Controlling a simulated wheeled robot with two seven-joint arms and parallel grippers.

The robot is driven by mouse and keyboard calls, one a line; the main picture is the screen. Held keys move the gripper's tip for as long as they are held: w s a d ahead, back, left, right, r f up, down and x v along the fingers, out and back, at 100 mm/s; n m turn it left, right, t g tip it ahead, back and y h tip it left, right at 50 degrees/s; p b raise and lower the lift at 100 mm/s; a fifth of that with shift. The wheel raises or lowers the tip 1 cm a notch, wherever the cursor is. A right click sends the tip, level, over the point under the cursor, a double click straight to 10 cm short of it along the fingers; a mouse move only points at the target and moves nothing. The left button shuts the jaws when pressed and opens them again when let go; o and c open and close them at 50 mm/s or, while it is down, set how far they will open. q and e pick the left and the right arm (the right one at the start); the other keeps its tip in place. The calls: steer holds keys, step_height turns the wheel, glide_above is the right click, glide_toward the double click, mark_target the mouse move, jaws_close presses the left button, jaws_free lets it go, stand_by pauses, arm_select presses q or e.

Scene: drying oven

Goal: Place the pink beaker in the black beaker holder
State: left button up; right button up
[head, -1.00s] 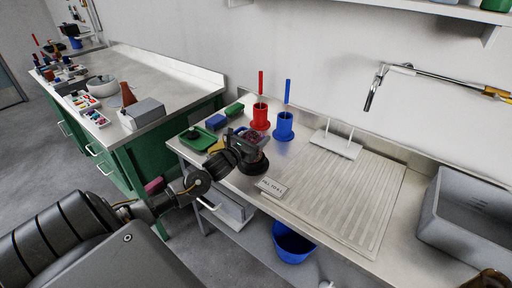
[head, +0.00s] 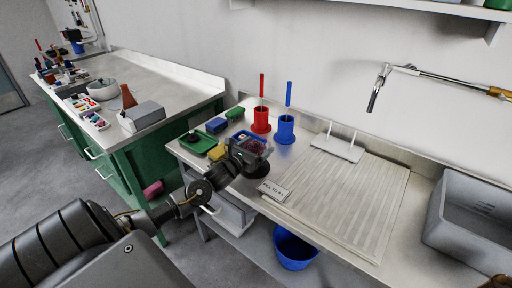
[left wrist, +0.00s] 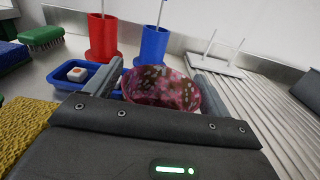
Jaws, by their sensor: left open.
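The pink beaker (left wrist: 160,88), mottled dark pink, sits between the two fingers of my left gripper (left wrist: 157,92) in the left wrist view. The fingers are apart, one on each side; contact cannot be told. In the head view my left gripper (head: 246,154) is over the left part of the steel worktop, with a little of the pink beaker (head: 250,146) showing at it. A dark round base (head: 262,168), probably the black beaker holder, shows partly beside the gripper, which hides the rest. Whether the beaker is in it cannot be told. My right gripper is not in view.
A red holder (head: 261,122) and a blue holder (head: 285,130) with upright handles stand behind the gripper. A blue tray (left wrist: 77,82), brushes and a yellow sponge (head: 217,152) lie close by. A label block (head: 273,190) and ribbed drainboard (head: 345,195) are to the right.

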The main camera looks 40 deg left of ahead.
arm_select(q)
steer(key=shift+r, duration=0.2)
steer(key=s+b, duration=0.1)
steer(key=s, duration=1)
steer(key=shift+d+f, duration=0.1)
steer(key=shift+f, duration=0.05)
steer(key=shift+s, duration=0.45)
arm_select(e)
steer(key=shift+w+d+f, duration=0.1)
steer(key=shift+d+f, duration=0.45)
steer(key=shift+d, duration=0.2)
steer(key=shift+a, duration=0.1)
